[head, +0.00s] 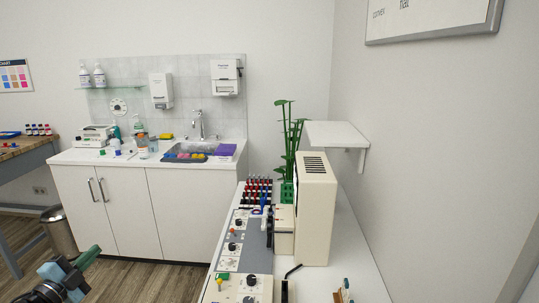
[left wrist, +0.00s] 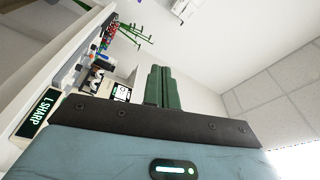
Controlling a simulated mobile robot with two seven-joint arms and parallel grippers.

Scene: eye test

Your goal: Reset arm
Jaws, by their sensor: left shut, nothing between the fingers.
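My left gripper (head: 95,251) is at the lower left of the head view, blue-grey with dark green fingers. It is over the wood floor, left of the instrument bench and apart from it in the picture. In the left wrist view its two green fingers (left wrist: 160,86) stand side by side, shut with nothing between them. My right gripper is not in view.
A white bench (head: 359,264) carries a grey control panel (head: 247,240), a cream vented box (head: 315,210) and a green plant-like thing (head: 290,140). A sink counter (head: 85,156) stands behind. A bin (head: 60,230) and wooden table (head: 25,146) are left. Floor (head: 150,275) is clear.

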